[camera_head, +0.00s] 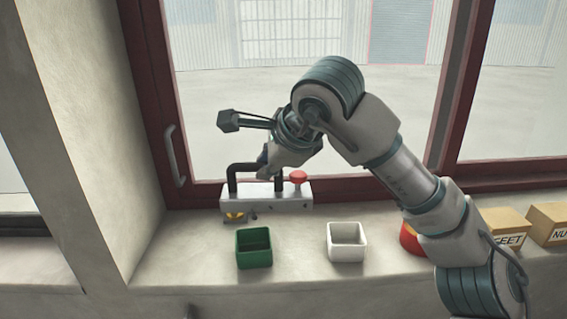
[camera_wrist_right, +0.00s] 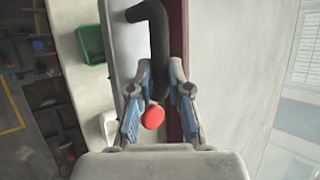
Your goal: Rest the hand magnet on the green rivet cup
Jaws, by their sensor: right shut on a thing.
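The hand magnet (camera_head: 290,196) is a pale grey bar with a black handle and a red knob on top. My right gripper (camera_head: 262,163) is shut on the black handle (camera_wrist_right: 160,45), which runs between its blue-edged fingers (camera_wrist_right: 159,88) in the wrist view. The green rivet cup (camera_head: 254,262) is an open square cup on the sill, below and in front of the bar in the head view. It also shows in the wrist view (camera_wrist_right: 93,46), to the left of the handle. The bar looks apart from the cup. My left gripper is out of view.
A white cup (camera_head: 347,255) stands to the right of the green one. Small yellow and dark bits (camera_head: 235,216) show under the bar's left end. A red round thing (camera_head: 411,240) and cardboard boxes (camera_head: 505,228) are further right. The window frame (camera_head: 350,187) stands close behind.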

